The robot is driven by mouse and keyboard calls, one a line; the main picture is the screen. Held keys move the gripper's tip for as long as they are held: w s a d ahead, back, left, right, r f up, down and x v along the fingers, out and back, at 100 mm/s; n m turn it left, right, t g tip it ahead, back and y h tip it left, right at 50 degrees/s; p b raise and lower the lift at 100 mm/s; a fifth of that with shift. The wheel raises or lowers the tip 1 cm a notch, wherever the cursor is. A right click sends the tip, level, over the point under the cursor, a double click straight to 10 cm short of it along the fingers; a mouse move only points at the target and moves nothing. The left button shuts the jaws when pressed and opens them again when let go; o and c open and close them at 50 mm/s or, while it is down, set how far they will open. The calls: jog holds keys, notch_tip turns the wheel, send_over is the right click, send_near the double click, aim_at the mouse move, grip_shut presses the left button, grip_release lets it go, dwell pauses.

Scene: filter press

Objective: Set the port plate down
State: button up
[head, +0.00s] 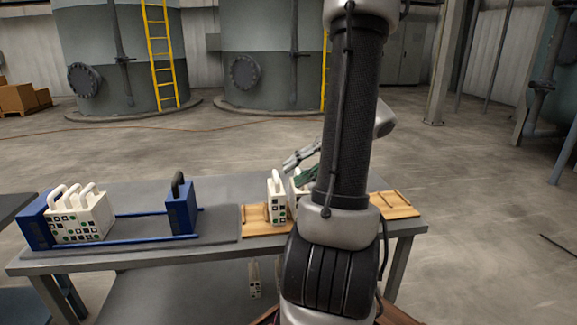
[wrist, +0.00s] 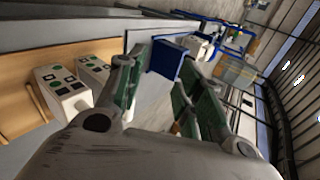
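My gripper (head: 300,166) is partly hidden by my arm in the head view. In the wrist view my gripper (wrist: 164,62) has its green-padded fingers apart, with nothing between them. Two white plates with black and green port marks stand on a wooden rack: one port plate (head: 276,197) shows clearly, and the second (head: 296,183) is mostly behind my arm. In the wrist view both plates, the nearer (wrist: 63,93) and the other (wrist: 93,70), stand left of the fingers, apart from them. I cannot tell which one is the task's plate.
The wooden rack (head: 397,206) extends right past my arm. At left is the press, with a stack of white handled plates (head: 82,217), a blue end plate (head: 180,207) and blue rails (head: 140,214). Bare grey tabletop (head: 225,190) lies between press and rack.

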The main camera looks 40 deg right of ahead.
jog(key=s+a+r+n+g+h, duration=0.1)
jog(key=s+a+r+n+h, duration=0.2)
jog(key=a, duration=0.3)
jog(key=s+a+r+n+g+h, duration=0.1)
jog(key=s+a+r+n+h, duration=0.3)
jog(key=a+r+h, duration=0.1)
jog(key=shift+s+a+n+h, duration=0.3)
jog(key=shift+s+a+h, duration=0.05)
jog(key=shift+a+h, duration=0.25)
